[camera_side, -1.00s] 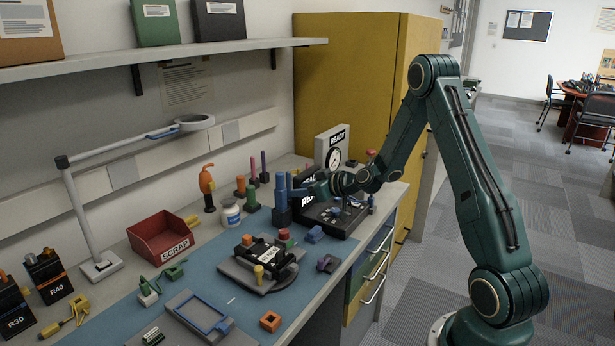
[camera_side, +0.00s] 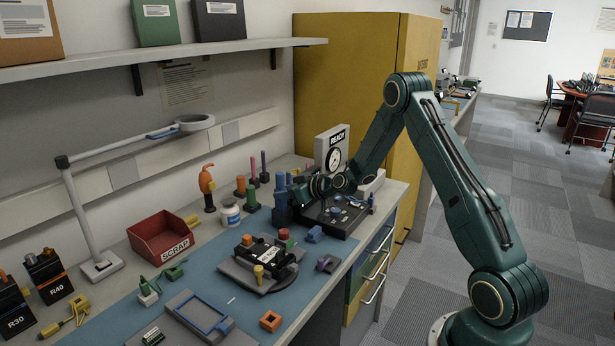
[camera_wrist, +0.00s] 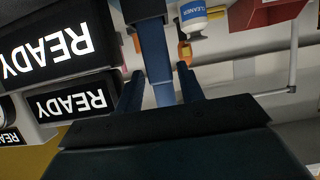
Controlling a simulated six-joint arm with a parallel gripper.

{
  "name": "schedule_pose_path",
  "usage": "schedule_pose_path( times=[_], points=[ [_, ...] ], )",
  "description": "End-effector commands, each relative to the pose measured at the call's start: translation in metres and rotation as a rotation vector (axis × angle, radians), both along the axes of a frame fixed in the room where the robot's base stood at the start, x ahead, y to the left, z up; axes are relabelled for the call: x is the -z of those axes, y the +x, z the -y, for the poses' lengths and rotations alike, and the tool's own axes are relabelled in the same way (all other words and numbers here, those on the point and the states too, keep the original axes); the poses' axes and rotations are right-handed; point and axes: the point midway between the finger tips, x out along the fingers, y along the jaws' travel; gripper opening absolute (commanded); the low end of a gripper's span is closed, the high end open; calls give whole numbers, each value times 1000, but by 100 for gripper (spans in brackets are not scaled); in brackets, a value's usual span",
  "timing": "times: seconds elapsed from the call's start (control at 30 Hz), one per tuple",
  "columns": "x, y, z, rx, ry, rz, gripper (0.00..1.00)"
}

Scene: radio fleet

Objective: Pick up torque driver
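An upright blue tool (camera_side: 281,188), which may be the torque driver, stands in a dark holder at the back of the bench, left of the black READY unit. An orange-handled tool (camera_side: 207,184) also stands upright in a dark base further left, so the label is not certain. My gripper (camera_side: 297,192) is just right of the blue tool in the side view. In the wrist view the blue shaft (camera_wrist: 158,85) runs between the fingers of my gripper (camera_wrist: 160,68), with narrow gaps seeming to show beside it. The fingertips are hard to see in the side view.
The black READY unit (camera_side: 330,220) is close under my wrist. A white cleaner bottle (camera_side: 230,212), green block (camera_side: 252,200) and red scrap bin (camera_side: 160,240) stand to the left. A lamp arm (camera_side: 85,215) rises further left. Several small parts lie on the blue mat.

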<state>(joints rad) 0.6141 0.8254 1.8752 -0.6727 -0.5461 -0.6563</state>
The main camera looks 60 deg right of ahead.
Motion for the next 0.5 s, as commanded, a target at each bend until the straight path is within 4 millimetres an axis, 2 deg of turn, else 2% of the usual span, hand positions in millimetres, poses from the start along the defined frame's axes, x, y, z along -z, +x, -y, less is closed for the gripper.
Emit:
schedule_pose_path(
  times=[0.2, 0.5],
  points=[
    [8, 19, 0, -1, -1, 0, 38],
    [9, 23, 0, -1, 0, 0, 38]
  ],
)
